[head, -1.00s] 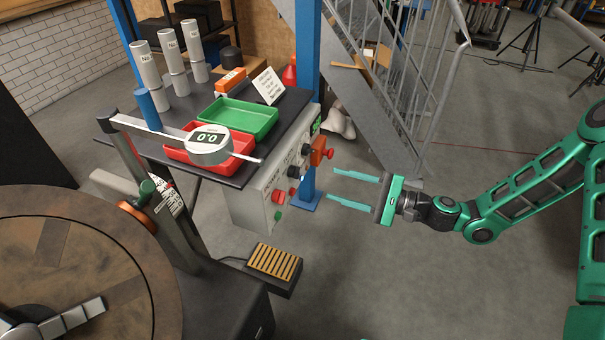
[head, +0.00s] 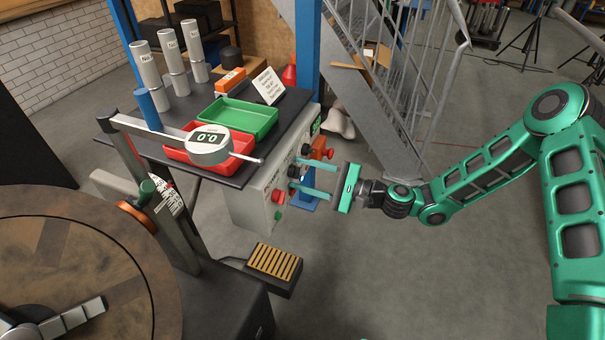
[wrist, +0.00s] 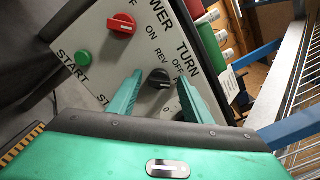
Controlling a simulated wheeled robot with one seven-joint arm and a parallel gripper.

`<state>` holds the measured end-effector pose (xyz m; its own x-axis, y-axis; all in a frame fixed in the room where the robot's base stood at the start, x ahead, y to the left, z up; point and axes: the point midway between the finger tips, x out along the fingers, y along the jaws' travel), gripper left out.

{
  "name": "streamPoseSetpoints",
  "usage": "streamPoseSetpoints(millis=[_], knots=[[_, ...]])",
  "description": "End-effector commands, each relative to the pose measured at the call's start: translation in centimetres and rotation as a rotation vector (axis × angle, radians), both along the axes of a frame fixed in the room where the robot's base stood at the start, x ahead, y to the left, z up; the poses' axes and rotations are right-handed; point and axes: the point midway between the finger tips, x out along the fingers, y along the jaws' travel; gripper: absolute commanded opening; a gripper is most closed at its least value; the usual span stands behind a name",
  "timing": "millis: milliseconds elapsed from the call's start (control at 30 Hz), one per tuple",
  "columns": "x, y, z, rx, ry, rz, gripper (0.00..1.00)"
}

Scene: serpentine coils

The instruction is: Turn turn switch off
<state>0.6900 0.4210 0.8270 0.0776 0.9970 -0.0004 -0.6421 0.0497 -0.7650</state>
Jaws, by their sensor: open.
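The turn switch is a black knob (wrist: 158,80) on the light grey control panel, with the labels TURN, OFF and REV beside it in the wrist view. Its pointer mark is hard to read. My gripper (wrist: 160,78) is open, with one finger on each side of the knob in the picture; I cannot tell whether they touch it. In the head view my gripper (head: 295,174) reaches from the right toward the front of the panel (head: 252,208), its fingertips close to the black knob.
A red power switch (wrist: 121,24) and a green start button (wrist: 82,58) sit on the same panel. A red knob on an orange box (head: 325,154) sticks out above my fingers. A blue post (head: 307,60) stands behind.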

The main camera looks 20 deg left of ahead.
Motion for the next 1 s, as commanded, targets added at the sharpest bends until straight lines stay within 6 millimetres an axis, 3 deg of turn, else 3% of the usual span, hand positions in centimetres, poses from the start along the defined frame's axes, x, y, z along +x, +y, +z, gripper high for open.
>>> streamPoseSetpoints(millis=[167, 333, 400, 667, 1000], knots=[[0.00, 0.00, 0.00, 0.000, 0.000, 0.000, 0.43], [0.00, -0.02, 0.01, 0.000, -0.001, 0.000, 0.04], [-0.02, 0.84, 0.03, 0.001, -0.002, 0.002, 0.04], [-0.06, 0.16, 0.06, -0.001, -0.037, 0.002, 0.04], [-0.14, -0.03, -0.02, -0.017, -0.249, 0.002, 0.04]])
